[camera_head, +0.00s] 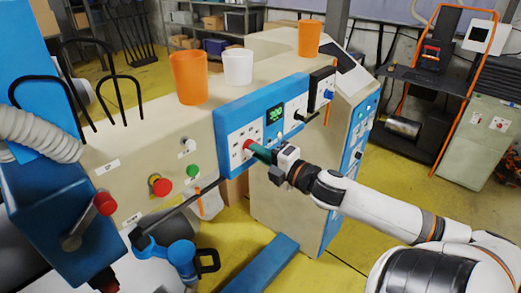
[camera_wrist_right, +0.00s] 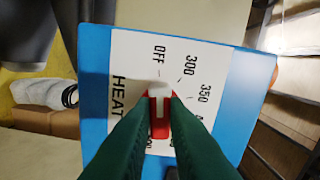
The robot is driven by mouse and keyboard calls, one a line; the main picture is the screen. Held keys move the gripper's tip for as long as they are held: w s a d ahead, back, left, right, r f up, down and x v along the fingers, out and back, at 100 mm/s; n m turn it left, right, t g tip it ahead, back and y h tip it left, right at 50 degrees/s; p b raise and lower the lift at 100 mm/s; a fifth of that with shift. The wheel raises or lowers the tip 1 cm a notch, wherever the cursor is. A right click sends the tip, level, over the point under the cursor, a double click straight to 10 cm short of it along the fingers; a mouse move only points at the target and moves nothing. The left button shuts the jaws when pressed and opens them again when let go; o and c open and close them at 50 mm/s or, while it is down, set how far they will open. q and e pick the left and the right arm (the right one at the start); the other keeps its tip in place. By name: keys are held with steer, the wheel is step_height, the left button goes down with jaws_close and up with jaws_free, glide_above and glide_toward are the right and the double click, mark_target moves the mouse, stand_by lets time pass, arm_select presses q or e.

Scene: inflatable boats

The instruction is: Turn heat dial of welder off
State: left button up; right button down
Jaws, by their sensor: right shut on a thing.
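The welder (camera_head: 153,150) is a beige machine with a blue control panel (camera_head: 223,121). Its red heat dial (camera_head: 247,145) is on the panel's white label. My right gripper (camera_head: 262,153) is shut on this dial. In the right wrist view the green fingers (camera_wrist_right: 158,125) grip the red dial (camera_wrist_right: 158,103) from both sides and hide its lower part. A white mark on the dial points up toward the OFF print (camera_wrist_right: 159,52). The numbers 300 and 350 are to the right. A green-digit display (camera_head: 275,114) is beside the dial. My left gripper is not in view.
Two orange cups (camera_head: 189,77) (camera_head: 310,38) and a white cup (camera_head: 238,67) stand on top of the machine. A black lever (camera_head: 306,117), a red-and-yellow button (camera_head: 160,185) and a green button (camera_head: 193,170) are on its front. An orange-framed cart (camera_head: 447,62) stands at the right.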

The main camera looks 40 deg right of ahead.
steer(key=shift+f+n, duration=0.1)
steer(key=shift+n, duration=0.2)
steer(key=c, duration=1.4)
jaws_free()
steer(key=shift+c, duration=0.2)
steer(key=s+b, duration=0.2)
steer(key=s, duration=1)
steer(key=shift+d, duration=0.45)
